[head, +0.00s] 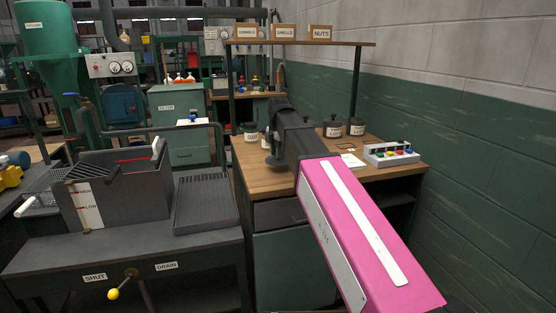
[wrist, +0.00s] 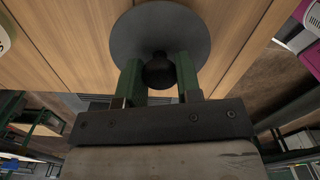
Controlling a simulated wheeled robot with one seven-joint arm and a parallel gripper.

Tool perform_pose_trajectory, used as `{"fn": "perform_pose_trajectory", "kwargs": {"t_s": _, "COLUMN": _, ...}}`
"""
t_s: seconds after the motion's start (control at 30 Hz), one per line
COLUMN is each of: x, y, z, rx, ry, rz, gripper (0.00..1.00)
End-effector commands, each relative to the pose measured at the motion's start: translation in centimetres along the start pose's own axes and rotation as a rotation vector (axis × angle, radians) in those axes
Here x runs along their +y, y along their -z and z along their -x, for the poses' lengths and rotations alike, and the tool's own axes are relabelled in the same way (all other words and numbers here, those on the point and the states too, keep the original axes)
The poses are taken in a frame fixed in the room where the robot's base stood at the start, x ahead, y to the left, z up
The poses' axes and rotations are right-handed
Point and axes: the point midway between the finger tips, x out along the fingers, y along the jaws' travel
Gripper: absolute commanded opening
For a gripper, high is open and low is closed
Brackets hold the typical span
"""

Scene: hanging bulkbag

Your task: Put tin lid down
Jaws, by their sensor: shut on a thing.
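The tin lid (wrist: 160,30) is a grey round disc with a black knob in the wrist view. My gripper (wrist: 157,75) is shut on the knob, with one green finger on each side. The lid lies over the wooden bench top (wrist: 90,35); I cannot tell whether it touches the wood. In the head view my dark forearm hides most of my gripper (head: 270,145), and a grey edge of the lid (head: 274,163) shows below it, near the bench's left side.
Labelled tins stand on the bench: one at the left (head: 251,132) and two with knobbed lids at the back right (head: 333,127) (head: 356,127). A button box (head: 391,154) and a white card (head: 352,160) lie at the right. Boxes (head: 284,31) line the shelf above.

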Motion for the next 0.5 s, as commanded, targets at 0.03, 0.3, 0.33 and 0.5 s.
{"fn": "perform_pose_trajectory", "kwargs": {"t_s": 0.03, "x": -0.1, "y": 0.0, "z": -0.8, "rx": 0.0, "ry": 0.001, "rz": 0.0, "gripper": 0.09}}
{"fn": "perform_pose_trajectory", "kwargs": {"t_s": 0.3, "x": 0.0, "y": 0.0, "z": -2.8, "rx": 0.0, "ry": -0.001, "rz": 0.0, "gripper": 0.09}}
{"fn": "perform_pose_trajectory", "kwargs": {"t_s": 0.33, "x": 0.0, "y": 0.0, "z": -2.7, "rx": 0.0, "ry": -0.001, "rz": 0.0, "gripper": 0.09}}
{"fn": "perform_pose_trajectory", "kwargs": {"t_s": 0.5, "x": 0.0, "y": 0.0, "z": -2.8, "rx": 0.0, "ry": 0.0, "rz": 0.0, "gripper": 0.09}}
